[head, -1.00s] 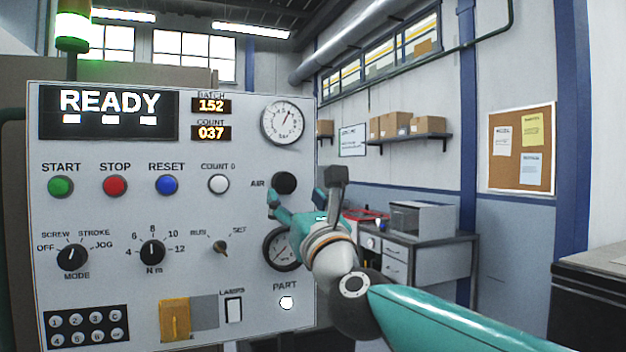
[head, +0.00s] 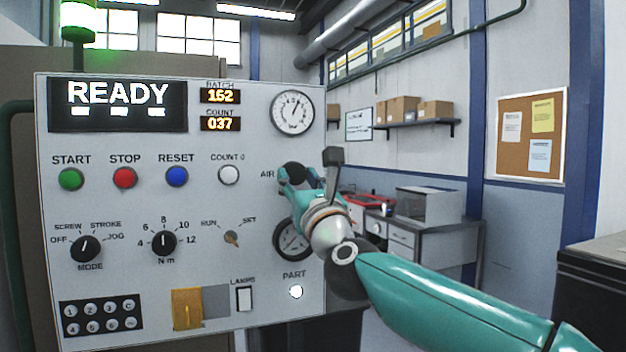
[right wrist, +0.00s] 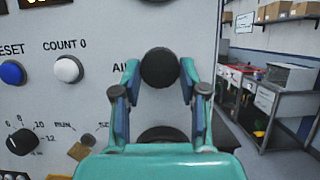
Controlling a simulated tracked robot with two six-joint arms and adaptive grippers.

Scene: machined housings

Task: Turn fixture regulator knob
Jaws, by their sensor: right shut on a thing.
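The regulator knob, a round black knob beside the AIR label, sits on the right part of the grey control panel (head: 105,205). In the head view the knob (head: 292,174) is partly hidden by my right gripper (head: 298,178). In the right wrist view the knob (right wrist: 160,68) lies between the two teal fingers of my right gripper (right wrist: 160,75), which is shut on it. My left gripper is not in view.
The panel carries START, STOP and RESET buttons, a white COUNT 0 button (head: 228,174), a mode dial (head: 85,249) and an Nm dial (head: 164,243). A workbench (head: 440,245) stands behind on the right. A dark cabinet (head: 592,290) is at the far right.

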